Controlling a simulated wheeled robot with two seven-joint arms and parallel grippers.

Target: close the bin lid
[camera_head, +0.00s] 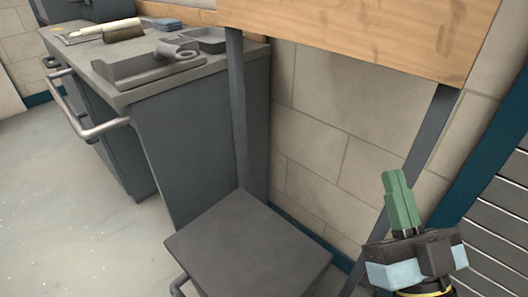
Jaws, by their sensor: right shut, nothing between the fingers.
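The bin shows only as a dark grey square lid (248,245) at the bottom middle, below the wooden board. The lid looks flat and level, and the bin's body below it is mostly cut off by the frame. A bit of curved metal bar shows at its left corner. I cannot tell whether the lid is fully seated. My right gripper (393,175) is at the lower right, its green fingers together, pointing up and empty. It is to the right of the lid, apart from it in the picture. My left gripper is not in view.
A grey workbench (190,120) with a metal rail (85,120) stands at the left, with a tray and tools on top. A wooden board (370,35) on dark legs overhangs the lid. A slatted panel (500,220) is at the right. Floor at left is clear.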

